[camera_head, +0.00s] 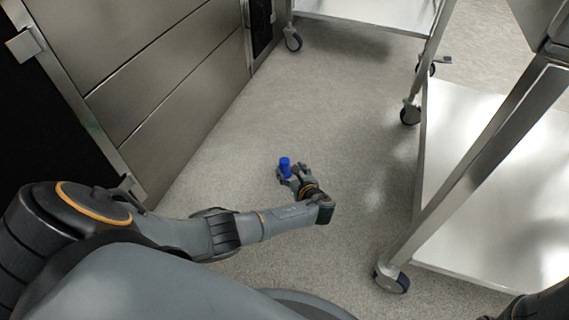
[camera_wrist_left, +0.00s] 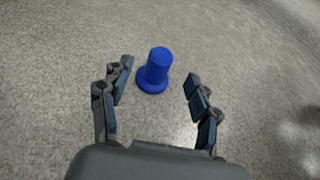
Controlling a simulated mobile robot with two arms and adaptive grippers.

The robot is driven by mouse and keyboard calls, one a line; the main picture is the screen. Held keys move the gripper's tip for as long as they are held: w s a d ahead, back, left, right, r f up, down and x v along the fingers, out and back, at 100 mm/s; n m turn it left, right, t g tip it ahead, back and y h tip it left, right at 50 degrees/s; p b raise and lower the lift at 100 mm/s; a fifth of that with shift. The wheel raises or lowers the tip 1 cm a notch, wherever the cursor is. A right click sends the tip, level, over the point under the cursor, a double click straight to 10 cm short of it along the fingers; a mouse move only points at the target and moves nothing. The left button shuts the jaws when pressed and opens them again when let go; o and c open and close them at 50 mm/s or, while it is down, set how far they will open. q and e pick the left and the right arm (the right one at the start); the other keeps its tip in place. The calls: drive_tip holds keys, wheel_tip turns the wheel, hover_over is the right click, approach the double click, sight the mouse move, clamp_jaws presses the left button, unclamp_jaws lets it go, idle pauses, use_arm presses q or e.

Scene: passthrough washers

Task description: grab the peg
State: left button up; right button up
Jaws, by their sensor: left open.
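The blue peg (camera_head: 285,166) stands on the grey floor, with a wider flange at its base. In the left wrist view the peg (camera_wrist_left: 156,70) is between the lines of the two fingers and a little beyond the fingertips, nearer the left finger. My left gripper (camera_head: 291,173) is open and empty, close by the peg; its fingers (camera_wrist_left: 158,77) are spread on either side in the wrist view. I cannot tell whether a finger touches the peg. My right gripper is not in view.
Metal cabinets (camera_head: 170,75) line the left side. A wheeled steel cart (camera_head: 490,215) stands at the right and another cart (camera_head: 375,10) at the top. The floor (camera_head: 340,120) around the peg is clear.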

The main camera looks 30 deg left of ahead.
sight(287, 165)
use_arm(q)
drive_tip(key=shift+w+a+f, duration=0.2)
drive_tip(key=shift+a, duration=0.1)
drive_tip(key=w+a+f+b, duration=0.1)
drive_tip(key=b, duration=0.1)
drive_tip(key=w+a+f+b, duration=0.1)
drive_tip(key=b, duration=0.1)
drive_tip(key=shift+a+f+b, duration=0.2)
drive_tip(key=shift+a+b, duration=0.1)
drive_tip(key=shift+b, duration=0.05)
drive_tip(key=shift+w+a+b, duration=0.3)
drive_tip(key=shift+w+a, duration=0.05)
drive_tip(key=shift+a, duration=0.1)
drive_tip(key=c, duration=1.3)
